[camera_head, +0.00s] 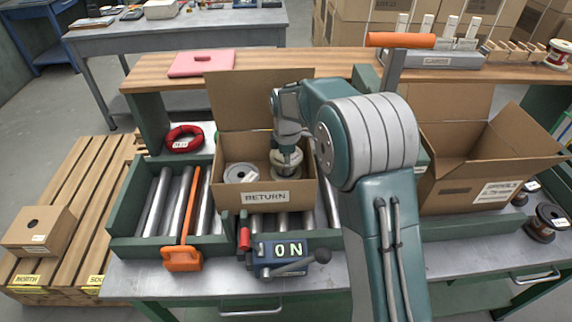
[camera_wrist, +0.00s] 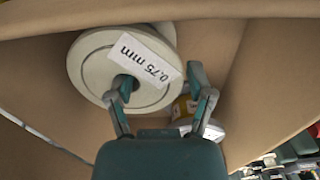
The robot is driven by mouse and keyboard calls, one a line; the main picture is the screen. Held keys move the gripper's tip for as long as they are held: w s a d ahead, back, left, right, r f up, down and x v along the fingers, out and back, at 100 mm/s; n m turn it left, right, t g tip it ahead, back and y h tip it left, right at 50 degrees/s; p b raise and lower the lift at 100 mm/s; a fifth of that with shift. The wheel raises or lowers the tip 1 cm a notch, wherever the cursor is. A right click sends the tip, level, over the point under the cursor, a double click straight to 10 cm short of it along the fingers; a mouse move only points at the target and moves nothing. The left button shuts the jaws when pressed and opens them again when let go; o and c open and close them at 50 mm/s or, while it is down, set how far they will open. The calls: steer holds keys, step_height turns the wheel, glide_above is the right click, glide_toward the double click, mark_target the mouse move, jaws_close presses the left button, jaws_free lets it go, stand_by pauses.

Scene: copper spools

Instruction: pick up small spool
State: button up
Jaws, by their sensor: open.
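The cardboard box labelled RETURN (camera_head: 266,197) stands open on the bench, and my gripper (camera_head: 287,148) reaches down into it. A white spool (camera_head: 240,173) lies in the left of the box with its round face up. A second, smaller-looking spool (camera_head: 287,164) is right below my gripper. In the wrist view, the white spool (camera_wrist: 98,62) has a "0.75 mm" label. My gripper (camera_wrist: 160,84) is open; whether a finger touches either spool cannot be told.
The box walls are close around my gripper. Another open carton (camera_head: 470,185) stands right. A wooden shelf (camera_head: 270,62) runs behind.

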jaws_close()
steer(key=shift+r, duration=0.15)
steer(key=shift+r, duration=0.35)
steer(key=shift+s+a+r, duration=0.2)
steer(key=shift+a, duration=0.05)
steer(key=s+a, duration=0.2)
steer(key=shift+s+a+r, duration=0.15)
steer(key=shift+s+r, duration=0.15)
steer(key=shift+s, duration=0.1)
step_height(320, 180, up, 13)
